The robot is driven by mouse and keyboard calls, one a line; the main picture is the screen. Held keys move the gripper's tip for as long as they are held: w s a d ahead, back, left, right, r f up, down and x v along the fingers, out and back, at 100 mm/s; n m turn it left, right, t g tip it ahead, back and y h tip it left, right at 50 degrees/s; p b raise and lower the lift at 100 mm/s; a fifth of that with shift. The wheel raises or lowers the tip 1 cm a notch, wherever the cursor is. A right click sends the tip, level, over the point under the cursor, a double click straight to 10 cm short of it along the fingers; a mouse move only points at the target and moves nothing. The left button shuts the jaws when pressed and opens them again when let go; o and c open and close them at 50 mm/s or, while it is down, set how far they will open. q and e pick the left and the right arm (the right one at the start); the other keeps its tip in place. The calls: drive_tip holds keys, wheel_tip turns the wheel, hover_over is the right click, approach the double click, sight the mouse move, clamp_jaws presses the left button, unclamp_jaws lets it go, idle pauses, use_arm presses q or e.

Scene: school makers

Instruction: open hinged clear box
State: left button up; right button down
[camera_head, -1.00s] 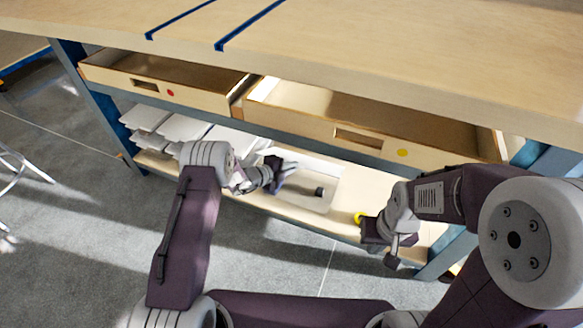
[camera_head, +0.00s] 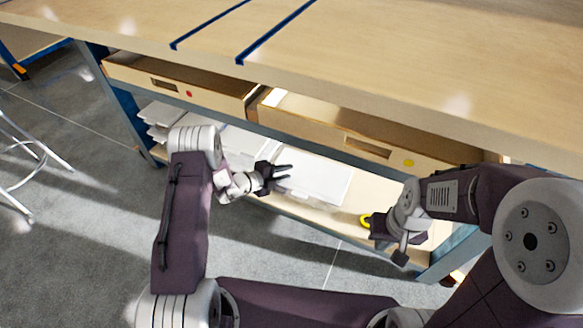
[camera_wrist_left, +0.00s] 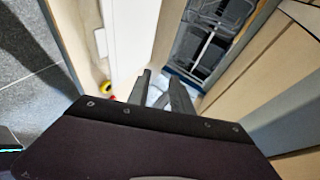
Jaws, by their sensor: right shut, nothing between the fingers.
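The box (camera_head: 325,183) sits on the lower shelf under the bench, in the middle of the head view. Its top looks like a flat, pale white panel, and I cannot see inside it. My left gripper (camera_head: 288,177) is at the box's left end, with its dark fingers apart and nothing visible between them. I cannot tell whether a finger touches the box. In the left wrist view the fingers (camera_wrist_left: 163,88) are apart below a long white panel (camera_wrist_left: 128,35), which may be the box's top. My right gripper (camera_head: 402,256) is shut and empty, right of the box.
Two open wooden drawers, left (camera_head: 180,83) and right (camera_head: 365,137), overhang the lower shelf (camera_head: 310,214). White trays (camera_head: 160,115) lie at the shelf's left. A yellow ring (camera_head: 364,221) is by my right gripper. Grey floor in front is clear; a stool stands far left.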

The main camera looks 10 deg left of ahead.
idle(0.4)
use_arm(q)
drive_tip(key=s+d+r+m+g, duration=0.1)
drive_tip(key=s+r+m+g, duration=0.2)
drive_tip(key=s+m, duration=0.45)
drive_tip(key=s+d+r+m+g+y, duration=0.1)
drive_tip(key=s+r+m+g, duration=0.15)
drive_tip(key=s+m, duration=0.5)
drive_tip(key=s+d+r+m+g, duration=0.2)
drive_tip(key=s+m+g, duration=0.25)
drive_tip(key=m, duration=0.55)
drive_tip(key=s+a+r+m+t+y, duration=0.15)
drive_tip(key=s+a+m+y, duration=0.35)
drive_tip(key=m, duration=0.6)
drive_tip(key=s+a+r+m+y, duration=0.25)
drive_tip(key=a+m, duration=0.45)
drive_tip(key=m, duration=0.4)
wheel_tip(320, 180, up, 35)
drive_tip(key=p, duration=3.4)
drive_tip(key=shift+s+d+f+m, duration=0.2)
drive_tip(key=shift+s+m, duration=0.1)
drive_tip(key=shift+s, duration=0.1)
drive_tip(key=shift+f, duration=0.1)
clamp_jaws()
drive_tip(key=shift+f, duration=0.1)
